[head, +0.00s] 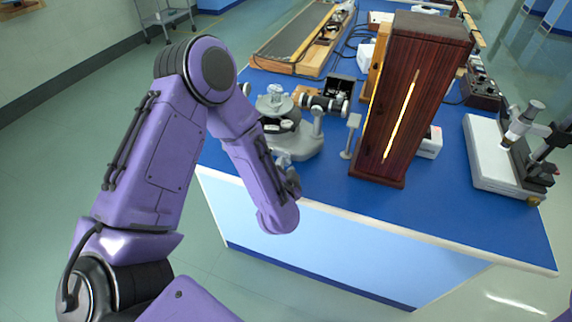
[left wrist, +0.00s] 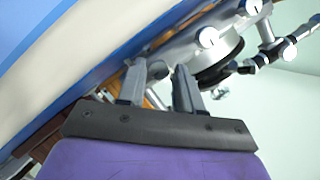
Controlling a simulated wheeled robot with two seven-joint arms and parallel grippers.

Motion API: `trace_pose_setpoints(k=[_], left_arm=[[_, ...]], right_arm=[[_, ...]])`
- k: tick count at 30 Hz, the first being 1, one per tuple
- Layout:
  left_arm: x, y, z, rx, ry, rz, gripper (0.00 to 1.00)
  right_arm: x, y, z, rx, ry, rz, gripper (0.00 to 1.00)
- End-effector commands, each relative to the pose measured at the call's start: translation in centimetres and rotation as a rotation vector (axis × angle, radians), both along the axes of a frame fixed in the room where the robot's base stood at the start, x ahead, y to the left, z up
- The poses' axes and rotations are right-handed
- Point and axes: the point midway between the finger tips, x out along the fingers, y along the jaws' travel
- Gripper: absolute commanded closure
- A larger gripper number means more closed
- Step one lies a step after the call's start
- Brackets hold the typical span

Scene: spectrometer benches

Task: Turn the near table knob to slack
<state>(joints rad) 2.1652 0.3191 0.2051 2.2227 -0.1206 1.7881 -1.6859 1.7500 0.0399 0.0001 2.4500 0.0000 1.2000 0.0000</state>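The spectrometer (head: 292,143) stands at the left front of the blue bench, with a grey base, a dark round table part and a horizontal telescope tube. In the left wrist view its dark disc (left wrist: 222,68) and pale round knobs (left wrist: 207,38) show beyond the fingers. I cannot tell which one is the near table knob. My left gripper (head: 291,180) is at the bench's front edge, just in front of the spectrometer base, partly hidden by my forearm. In the left wrist view its two fingers (left wrist: 160,72) are apart, with no object visibly held. My right gripper is out of view.
A tall dark wooden box (head: 417,100) with a bright slit stands right of the spectrometer. A small grey post (head: 351,135) stands between them. A white-based instrument (head: 495,160) is farther right. A long wooden track (head: 300,38) lies behind. The front right bench top is clear.

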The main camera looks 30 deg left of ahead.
Motion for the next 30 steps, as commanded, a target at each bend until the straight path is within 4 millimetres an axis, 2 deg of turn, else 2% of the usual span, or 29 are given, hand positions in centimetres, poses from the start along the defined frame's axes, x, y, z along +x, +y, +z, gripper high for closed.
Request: trace_pose_setpoints(k=[4,11,12,15,23,30], left_arm=[[1.12,0.68,-0.36,0.0,0.001,0.001,0.65],[1.28,0.74,-0.47,0.0,0.001,-0.001,0.65],[1.27,0.73,-0.47,0.0,0.001,-0.001,0.68],[1.26,0.73,-0.47,0.0,0.001,-0.001,1.0],[1.28,0.6,-0.42,-0.01,-0.002,-0.002,1.0],[1.27,0.68,-0.21,-0.095,-0.022,-0.003,1.0]], right_arm=[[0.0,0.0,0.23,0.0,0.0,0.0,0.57],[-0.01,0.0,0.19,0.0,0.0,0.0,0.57],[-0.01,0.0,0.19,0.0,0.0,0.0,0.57],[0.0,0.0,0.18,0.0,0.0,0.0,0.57],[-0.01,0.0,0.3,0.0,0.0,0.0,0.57],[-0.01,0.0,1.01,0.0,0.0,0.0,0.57]])
